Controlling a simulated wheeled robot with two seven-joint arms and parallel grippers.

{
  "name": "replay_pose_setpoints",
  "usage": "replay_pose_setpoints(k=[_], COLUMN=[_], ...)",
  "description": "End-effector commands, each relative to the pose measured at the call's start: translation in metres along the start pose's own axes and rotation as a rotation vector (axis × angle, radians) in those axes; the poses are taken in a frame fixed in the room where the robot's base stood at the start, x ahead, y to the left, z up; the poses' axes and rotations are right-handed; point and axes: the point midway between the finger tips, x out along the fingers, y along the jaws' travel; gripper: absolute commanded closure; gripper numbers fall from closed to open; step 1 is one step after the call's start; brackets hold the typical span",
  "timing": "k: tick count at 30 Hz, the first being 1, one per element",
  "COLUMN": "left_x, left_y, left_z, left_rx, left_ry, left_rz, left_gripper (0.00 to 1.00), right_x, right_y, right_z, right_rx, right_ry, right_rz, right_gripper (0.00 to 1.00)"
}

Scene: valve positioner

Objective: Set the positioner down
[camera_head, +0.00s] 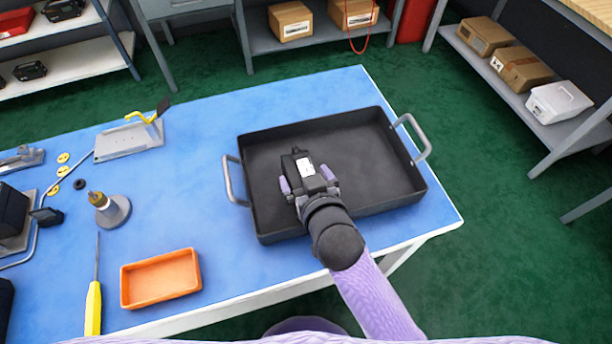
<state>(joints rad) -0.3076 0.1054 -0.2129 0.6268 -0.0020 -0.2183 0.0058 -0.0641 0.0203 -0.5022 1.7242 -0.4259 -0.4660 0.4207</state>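The positioner (297,159), a small dark boxy body with a white label, is in the black tray (394,205), left of its middle. My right gripper (307,181) reaches in from the front edge. Its purple-sided fingers lie on both sides of the positioner and appear shut on it. The wrist hides the positioner's near side. I cannot tell whether its underside touches the tray floor. My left gripper is not in view.
An orange bin (161,278), a yellow-handled screwdriver (94,308) and a round-based metal part (113,211) stand left of the tray. A metal bracket (128,141) lies behind them. The tray's right half is empty. Shelves with boxes (519,68) stand beyond the blue table.

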Motion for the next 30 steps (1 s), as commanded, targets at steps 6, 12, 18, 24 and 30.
replay_pose_setpoints(k=[6,12,18,24,30], left_x=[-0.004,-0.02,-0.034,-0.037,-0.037], left_y=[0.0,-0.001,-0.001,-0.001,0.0], left_z=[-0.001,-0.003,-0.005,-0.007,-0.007], left_rx=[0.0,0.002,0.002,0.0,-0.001], left_ry=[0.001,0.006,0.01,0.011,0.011], left_rz=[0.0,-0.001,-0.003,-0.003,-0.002], left_gripper=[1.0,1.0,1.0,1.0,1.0], right_x=[-0.005,-0.045,-0.094,-0.119,-0.121], right_y=[0.0,0.0,0.0,0.0,0.0], right_z=[-0.004,-0.005,-0.005,-0.003,-0.003], right_rx=[-0.001,-0.001,0.0,-0.001,-0.001], right_ry=[-0.001,-0.002,-0.003,-0.001,0.0], right_rz=[0.001,0.0,0.001,0.002,0.002], right_gripper=[0.0,0.0,0.0,0.0,0.0])
